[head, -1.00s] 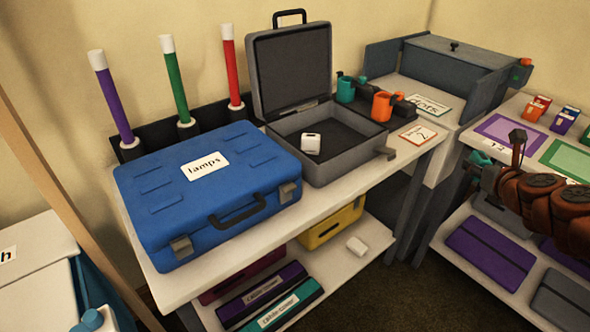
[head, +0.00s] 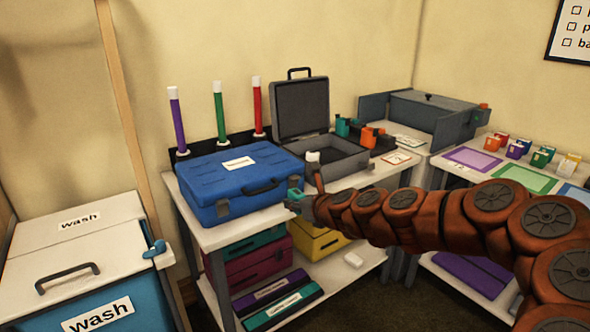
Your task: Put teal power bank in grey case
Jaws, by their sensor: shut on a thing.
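My gripper (head: 302,204) is shut on the teal power bank (head: 294,194), of which only a small part shows at the gripper's tip. Both appear in front of the right end of the blue case. The grey case (head: 346,168) stands open on the table to the right of the blue case, its lid (head: 300,107) upright at the back. My gripper and arm cover part of the grey case's front and the table edge.
The shut blue case (head: 232,178) fills the table's left side. Purple (head: 178,120), green (head: 219,112) and red (head: 258,106) sticks stand behind it. Teal and orange cups (head: 372,137) stand right of the grey case.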

